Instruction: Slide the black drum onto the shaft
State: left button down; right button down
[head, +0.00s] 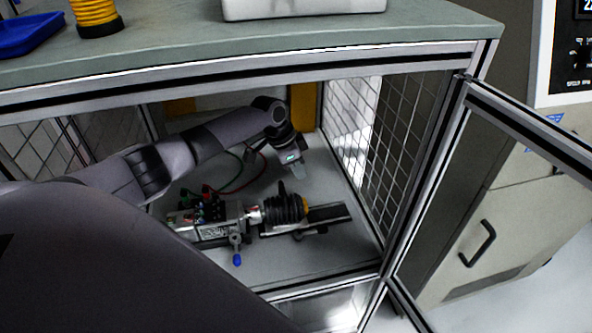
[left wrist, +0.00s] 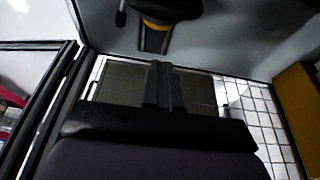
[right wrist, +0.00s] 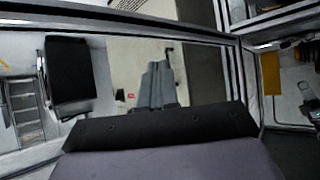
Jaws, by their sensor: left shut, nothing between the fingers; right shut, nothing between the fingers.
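The black ribbed drum (head: 284,208) lies on its side inside the enclosure, in line with the silver shaft (head: 254,214) of the motor unit (head: 212,228). The drum's left end meets or nearly meets the shaft; I cannot tell how far it sits on it. A yellow part shows at the drum's right end. In the left wrist view the drum (left wrist: 168,8) is cut off by the top edge. My left gripper (head: 298,172) is shut and empty, above and behind the drum, apart from it. My right gripper (right wrist: 157,85) is shut and empty, seen only in the right wrist view.
A dark rail (head: 328,213) extends right of the drum. A blue-tipped lever (head: 237,258) stands in front of the motor unit. A mesh wall (head: 372,150) closes the right side, and an open door frame (head: 460,100) stands beyond it. The worktop (head: 180,45) lies overhead.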

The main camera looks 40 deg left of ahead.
pick_arm(q)
jog(key=v, duration=0.8)
jog(key=shift+s+d, duration=0.2)
jog(key=shift+s, duration=0.05)
